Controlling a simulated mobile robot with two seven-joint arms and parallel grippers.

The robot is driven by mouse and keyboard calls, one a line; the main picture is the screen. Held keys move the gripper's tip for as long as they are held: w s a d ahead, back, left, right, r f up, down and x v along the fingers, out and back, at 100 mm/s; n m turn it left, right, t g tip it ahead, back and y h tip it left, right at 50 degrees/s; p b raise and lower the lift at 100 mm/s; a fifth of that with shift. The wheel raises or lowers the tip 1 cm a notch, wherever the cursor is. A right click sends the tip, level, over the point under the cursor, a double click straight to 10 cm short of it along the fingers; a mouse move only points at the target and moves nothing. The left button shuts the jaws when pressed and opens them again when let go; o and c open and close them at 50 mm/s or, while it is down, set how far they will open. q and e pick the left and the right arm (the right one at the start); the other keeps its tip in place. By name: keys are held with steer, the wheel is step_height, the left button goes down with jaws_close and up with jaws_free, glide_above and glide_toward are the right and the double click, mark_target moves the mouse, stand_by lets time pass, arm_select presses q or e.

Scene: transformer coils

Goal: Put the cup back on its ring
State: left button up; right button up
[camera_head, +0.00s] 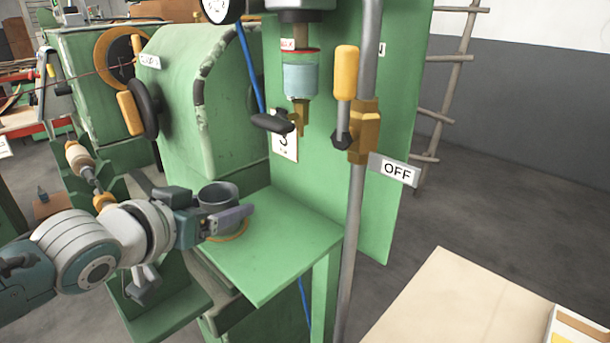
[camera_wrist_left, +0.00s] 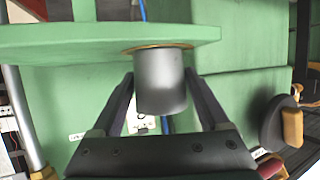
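The grey cup (camera_head: 218,194) stands upright at the orange ring (camera_head: 229,236) on the green shelf. The ring's front edge shows below the cup. My left gripper (camera_head: 230,216) reaches in from the left at cup height, with one dark finger in front of the cup; the far finger is hidden. In the left wrist view the cup (camera_wrist_left: 160,85) is between the two fingers, with narrow gaps beside it, so the gripper looks open. That view is upside down, and the cup's base meets the ring (camera_wrist_left: 157,46). My right gripper is not in view.
The green shelf (camera_head: 285,255) is bare right of the cup. A grey post (camera_head: 355,225) with an orange-handled lever and an OFF sign (camera_head: 393,169) stands at its right. A nozzle (camera_head: 299,115) hangs above. A pale table (camera_head: 450,305) is at lower right.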

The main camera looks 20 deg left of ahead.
arm_select(q)
steer(key=shift+o, duration=1.2)
steer(key=shift+r, duration=0.1)
steer(key=shift+s+r, duration=0.15)
steer(key=shift+s, duration=0.05)
steer(key=p+v, duration=0.3)
steer(key=v, duration=0.7)
steer(key=s+d+m+g, duration=0.1)
steer(key=s+d+g, duration=0.4)
steer(key=s, duration=0.3)
steer(key=s+d+f+m+g, duration=0.1)
steer(key=s+d+g, duration=0.3)
steer(key=s, duration=0.5)
steer(key=shift+s+d+f+g, duration=0.25)
steer(key=shift+d+g, duration=0.15)
steer(key=shift+d, duration=0.1)
steer(key=shift+r, duration=0.15)
